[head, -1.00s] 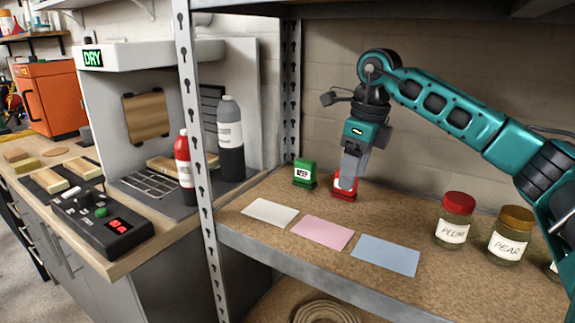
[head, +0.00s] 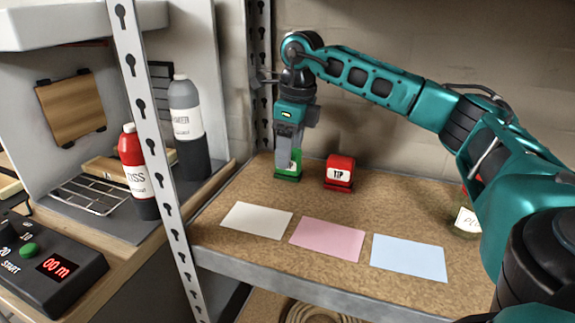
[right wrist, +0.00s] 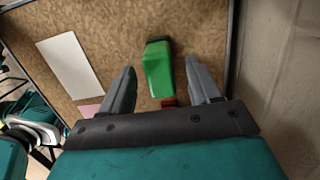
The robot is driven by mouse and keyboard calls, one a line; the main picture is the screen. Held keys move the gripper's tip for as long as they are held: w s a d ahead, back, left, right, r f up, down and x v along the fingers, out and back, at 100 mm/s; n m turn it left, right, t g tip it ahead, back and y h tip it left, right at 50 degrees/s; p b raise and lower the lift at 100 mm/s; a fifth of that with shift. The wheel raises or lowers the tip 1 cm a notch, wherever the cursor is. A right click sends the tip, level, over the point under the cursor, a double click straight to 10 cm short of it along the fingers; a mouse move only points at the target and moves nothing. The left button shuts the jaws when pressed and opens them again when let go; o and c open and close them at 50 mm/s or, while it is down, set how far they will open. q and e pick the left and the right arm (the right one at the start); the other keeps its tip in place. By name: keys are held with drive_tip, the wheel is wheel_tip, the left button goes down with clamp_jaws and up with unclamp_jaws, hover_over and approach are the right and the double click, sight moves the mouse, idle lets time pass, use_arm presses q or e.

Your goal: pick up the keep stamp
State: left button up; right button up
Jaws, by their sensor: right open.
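The green stamp (head: 288,176), which I take as the keep stamp, stands on the brown shelf board at the back left. Its label is mostly hidden behind my right gripper (head: 288,158), which points down at it from above. In the right wrist view the green stamp (right wrist: 158,70) shows between the two open fingers, with a gap on each side. A red stamp (head: 339,174) labelled TIP stands just to the right, apart from the gripper. My left gripper is not in view.
White (head: 257,219), pink (head: 327,239) and blue (head: 408,257) cards lie in front of the stamps. A jar (head: 467,222) is partly hidden behind my right arm. A metal shelf post (head: 150,130) stands at left. Bottles stand beyond it.

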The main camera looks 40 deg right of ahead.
wheel_tip(320, 180, down, 2)
drive_tip(key=shift+w+f, duration=0.15)
drive_tip(key=shift+f, duration=0.1)
drive_tip(key=shift+a, duration=0.1)
drive_tip(key=c, duration=1)
drive_tip(key=shift+r, duration=0.1)
drive_tip(key=shift+c, duration=0.2)
wheel_tip(320, 180, up, 10)
drive_tip(key=shift+f+p, duration=0.1)
drive_tip(key=shift+p, duration=0.7)
